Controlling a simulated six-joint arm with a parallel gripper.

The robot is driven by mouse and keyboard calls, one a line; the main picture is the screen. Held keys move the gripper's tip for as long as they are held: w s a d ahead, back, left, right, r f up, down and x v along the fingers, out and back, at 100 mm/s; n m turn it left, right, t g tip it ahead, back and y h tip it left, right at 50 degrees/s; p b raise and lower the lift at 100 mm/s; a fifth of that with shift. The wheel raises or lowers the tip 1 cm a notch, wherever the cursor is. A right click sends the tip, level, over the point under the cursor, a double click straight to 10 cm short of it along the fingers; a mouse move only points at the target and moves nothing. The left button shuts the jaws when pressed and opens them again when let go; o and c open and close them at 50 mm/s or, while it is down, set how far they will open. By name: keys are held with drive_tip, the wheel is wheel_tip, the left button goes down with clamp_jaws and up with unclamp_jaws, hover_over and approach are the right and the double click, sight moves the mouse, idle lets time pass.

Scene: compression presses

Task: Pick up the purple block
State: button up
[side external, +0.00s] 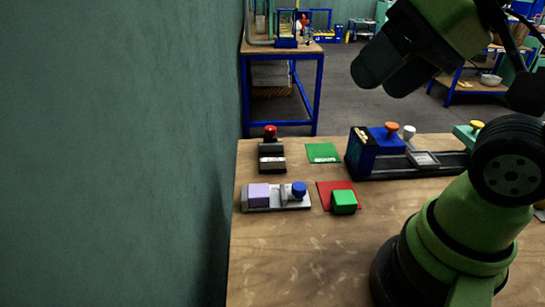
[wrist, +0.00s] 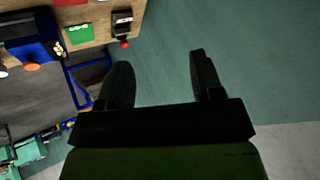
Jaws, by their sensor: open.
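The purple block (side external: 259,194) sits at the left end of a light grey fixture (side external: 277,207) with a blue knob, near the left edge of the wooden table in the side view. It is not in the wrist view. My gripper (wrist: 157,72) shows in the wrist view with its two dark fingers apart and nothing between them. It points toward the green wall, away from the table top. In the side view my arm rises on the right and the fingers are not visible.
A green block (side external: 343,202) stands on a red mat (side external: 324,187). Behind are a green mat (side external: 323,153), a dark device with a red button (side external: 271,155) and a blue press (side external: 376,147). The green wall (side external: 120,150) borders the table's left side. The table's front middle is bare.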

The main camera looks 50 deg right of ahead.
drive_tip(key=o, duration=0.4)
drive_tip(key=shift+c, duration=0.2)
drive_tip(key=shift+w, duration=0.1)
drive_tip(key=n+g+h, duration=0.2)
drive_tip(key=n+g, duration=0.5)
drive_tip(key=n, duration=0.6)
hover_over(263, 190)
wheel_tip(263, 190, down, 24)
drive_tip(key=shift+r, duration=0.25)
drive_tip(key=shift+f, duration=3.15)
